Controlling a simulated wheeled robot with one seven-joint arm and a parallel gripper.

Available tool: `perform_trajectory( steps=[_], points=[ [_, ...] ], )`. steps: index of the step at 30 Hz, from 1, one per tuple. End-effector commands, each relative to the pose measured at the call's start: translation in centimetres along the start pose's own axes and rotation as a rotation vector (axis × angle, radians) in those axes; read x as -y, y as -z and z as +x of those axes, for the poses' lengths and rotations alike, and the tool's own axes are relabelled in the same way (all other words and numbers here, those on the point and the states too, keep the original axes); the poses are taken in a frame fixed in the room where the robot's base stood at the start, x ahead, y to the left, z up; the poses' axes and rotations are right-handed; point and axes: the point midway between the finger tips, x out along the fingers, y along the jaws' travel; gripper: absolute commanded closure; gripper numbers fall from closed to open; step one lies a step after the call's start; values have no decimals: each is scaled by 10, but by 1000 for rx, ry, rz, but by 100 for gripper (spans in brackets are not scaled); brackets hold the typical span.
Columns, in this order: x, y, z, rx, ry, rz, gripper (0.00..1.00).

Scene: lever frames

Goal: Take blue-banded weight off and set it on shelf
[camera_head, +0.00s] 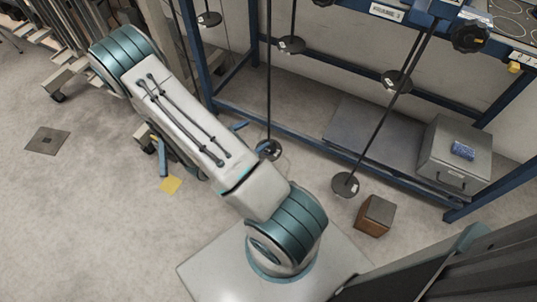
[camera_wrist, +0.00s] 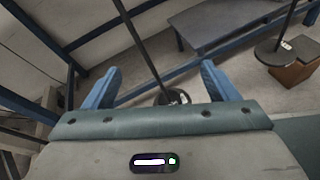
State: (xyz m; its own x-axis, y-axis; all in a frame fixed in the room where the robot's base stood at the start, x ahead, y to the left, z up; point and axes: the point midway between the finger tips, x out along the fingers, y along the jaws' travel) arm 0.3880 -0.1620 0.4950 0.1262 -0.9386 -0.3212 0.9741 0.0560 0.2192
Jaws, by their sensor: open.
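My gripper (camera_wrist: 160,72) is open, its two blue fingers apart and nothing between them at the tips. In the wrist view a dark rod with a disc weight (camera_wrist: 172,98) at its foot shows beyond the gap, partly hidden by my gripper body. In the head view disc weights hang on rods: one (camera_head: 268,150) right of my forearm, one (camera_head: 345,186) further right, others (camera_head: 396,82) further back. I cannot make out a blue band on any of them. The low grey shelf (camera_head: 365,135) lies inside the blue frame.
A brown block (camera_head: 375,215) sits on the floor. The blue frame (camera_head: 300,135) has a low rail in front of the shelf. The shelf's left part is clear.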

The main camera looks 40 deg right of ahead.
Motion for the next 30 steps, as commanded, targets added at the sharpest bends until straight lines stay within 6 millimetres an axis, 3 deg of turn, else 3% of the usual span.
perform_trajectory(
  steps=[1,3,6,10,16,24,30],
  points=[
    [10,34,12,-5,-41,-65,20],
    [17,64,21,-21,-100,-137,20],
    [27,100,31,-47,-166,-222,20],
    [39,130,38,-77,-223,-295,20],
    [43,147,50,-95,-252,-330,20],
    [32,155,100,-94,-251,-330,20],
    [25,157,122,-96,-252,-330,20]
  ],
)
